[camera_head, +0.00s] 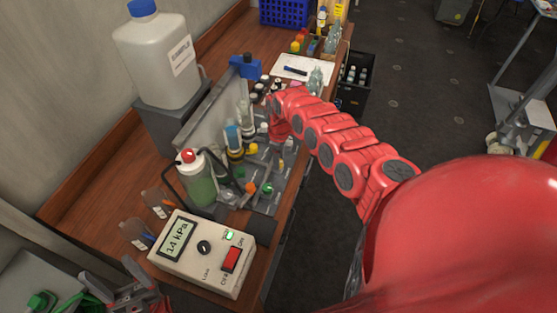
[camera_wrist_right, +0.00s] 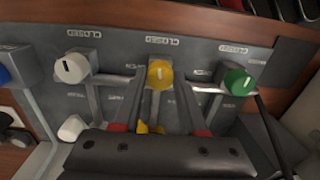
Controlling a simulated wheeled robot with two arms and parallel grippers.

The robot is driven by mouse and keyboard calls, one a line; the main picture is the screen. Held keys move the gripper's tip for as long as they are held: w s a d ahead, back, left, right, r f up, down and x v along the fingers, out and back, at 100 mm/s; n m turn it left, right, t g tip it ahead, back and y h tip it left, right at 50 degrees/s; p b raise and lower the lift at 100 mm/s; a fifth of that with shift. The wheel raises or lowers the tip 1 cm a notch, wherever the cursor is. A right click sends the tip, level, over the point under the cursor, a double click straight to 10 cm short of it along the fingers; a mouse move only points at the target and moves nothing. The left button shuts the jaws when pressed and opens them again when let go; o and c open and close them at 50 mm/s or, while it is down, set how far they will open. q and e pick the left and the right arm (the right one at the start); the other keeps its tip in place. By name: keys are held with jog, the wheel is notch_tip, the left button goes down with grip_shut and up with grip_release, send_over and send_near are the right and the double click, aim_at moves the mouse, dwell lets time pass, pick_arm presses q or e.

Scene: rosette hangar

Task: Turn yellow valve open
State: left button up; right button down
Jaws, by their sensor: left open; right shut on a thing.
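The yellow valve (camera_wrist_right: 160,73) is a round knob on a grey panel in the right wrist view, with a "CLOSED" label above it. Its pale mark points roughly up toward that label. My right gripper (camera_wrist_right: 160,84) is shut on the yellow valve, one finger at each side. Another yellow part (camera_wrist_right: 150,128) shows lower between the fingers, partly hidden. In the head view my right gripper (camera_head: 280,132) reaches down over the panel from the right, and its fingertips are hard to make out. My left gripper (camera_head: 130,290) is open and empty at the bottom left.
A white knob (camera_wrist_right: 72,68) and a green knob (camera_wrist_right: 238,80) flank the yellow one. A pressure box (camera_head: 203,252) reading 14 kPa, a green-liquid bottle (camera_head: 198,180) and a large jug (camera_head: 158,55) crowd the bench.

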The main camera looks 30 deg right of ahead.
jog(key=n+b, duration=0.2)
jog(key=n, duration=0.2)
jog(key=shift+d, duration=0.1)
jog(key=n+b, duration=0.1)
jog(key=n, duration=0.3)
jog(key=shift+f, duration=0.1)
jog(key=n+b, duration=0.1)
jog(key=n, duration=0.3)
jog(key=shift+n+b, duration=0.35)
jog(key=shift+n, duration=1.75)
jog(key=shift+c, duration=2.2)
grip_release()
